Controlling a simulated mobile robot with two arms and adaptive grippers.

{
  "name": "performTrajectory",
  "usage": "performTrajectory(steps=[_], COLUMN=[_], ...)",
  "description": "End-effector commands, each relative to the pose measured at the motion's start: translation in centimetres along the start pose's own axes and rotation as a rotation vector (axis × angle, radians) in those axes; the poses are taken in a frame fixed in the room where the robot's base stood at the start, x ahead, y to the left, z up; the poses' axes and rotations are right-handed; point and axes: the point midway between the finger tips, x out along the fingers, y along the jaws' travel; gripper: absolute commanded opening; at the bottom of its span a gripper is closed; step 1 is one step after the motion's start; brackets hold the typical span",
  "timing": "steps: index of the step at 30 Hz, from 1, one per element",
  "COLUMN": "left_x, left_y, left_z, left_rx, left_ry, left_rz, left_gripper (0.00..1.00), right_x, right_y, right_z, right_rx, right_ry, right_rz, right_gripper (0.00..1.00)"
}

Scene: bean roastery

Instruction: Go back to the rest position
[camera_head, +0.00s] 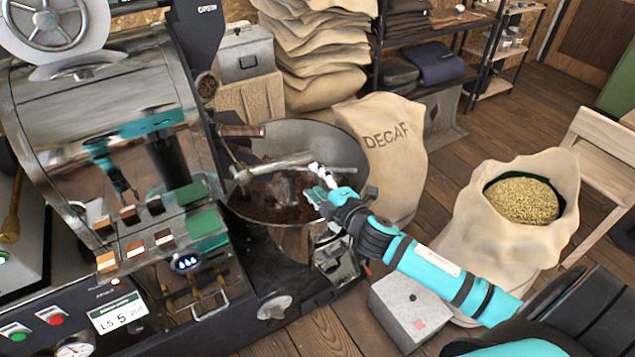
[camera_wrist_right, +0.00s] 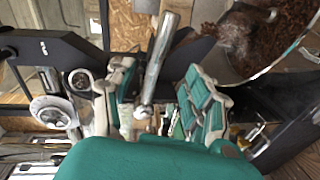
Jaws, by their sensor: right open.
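My right gripper (camera_head: 315,182) is over the right part of the round cooling pan, its arm reaching in from the lower right. Its teal fingers are spread apart; in the right wrist view the gripper (camera_wrist_right: 158,90) is open. A metal bar (camera_wrist_right: 160,58) shows between the fingers there, and I cannot tell whether they touch it. In the head view this bar (camera_head: 275,163) crosses above the pan. My left gripper is not in view; teal shapes on the shiny drum look like reflections.
The roaster drum (camera_head: 105,100) and its control panel fill the left. Dark brown beans lie in the cooling pan (camera_head: 315,133). A DECAF sack (camera_head: 390,165) stands behind my right arm. A grey box (camera_head: 410,310) is below it. An open bean sack (camera_head: 480,225) and wooden chair (camera_head: 600,150) stand right.

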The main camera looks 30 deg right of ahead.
Motion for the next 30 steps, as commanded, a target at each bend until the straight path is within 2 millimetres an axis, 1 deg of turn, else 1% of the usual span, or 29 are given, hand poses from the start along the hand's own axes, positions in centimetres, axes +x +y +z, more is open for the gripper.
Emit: performTrajectory(steps=[3,16,17,19,20,23,24,26,27,29,30], left_x=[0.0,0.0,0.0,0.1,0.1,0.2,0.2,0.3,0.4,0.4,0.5], left_y=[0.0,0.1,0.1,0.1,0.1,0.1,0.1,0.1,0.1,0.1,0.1], left_z=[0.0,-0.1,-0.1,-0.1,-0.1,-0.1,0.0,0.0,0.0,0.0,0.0], left_rx=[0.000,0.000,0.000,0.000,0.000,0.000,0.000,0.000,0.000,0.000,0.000], left_ry=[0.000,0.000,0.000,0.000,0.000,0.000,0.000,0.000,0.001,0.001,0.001], left_rz=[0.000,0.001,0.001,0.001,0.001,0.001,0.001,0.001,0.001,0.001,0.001], left_gripper=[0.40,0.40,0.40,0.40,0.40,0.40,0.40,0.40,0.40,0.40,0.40], right_x=[-0.3,-0.2,-0.2,-0.1,-0.1,0.0,-0.1,-0.7,-1.2,-2.4,-3.4], right_y=[0.0,-0.1,-0.2,-1.2,-2.1,-6.6,-9.1,-13.4,-16.4,-20.8,-23.6], right_z=[0.0,0.0,0.1,0.5,0.8,2.7,3.5,4.9,5.8,6.9,7.4], right_rx=[0.000,0.001,0.003,0.018,0.031,0.104,0.144,0.213,0.260,0.331,0.378], right_ry=[-0.001,-0.001,-0.002,-0.013,-0.021,-0.070,-0.097,-0.143,-0.176,-0.228,-0.262], right_rz=[-0.001,-0.001,-0.003,-0.021,-0.035,-0.110,-0.150,-0.217,-0.262,-0.328,-0.370], right_gripper=[0.53,0.53,0.53,0.53,0.53,0.53,0.53,0.53,0.53,0.53,0.53])
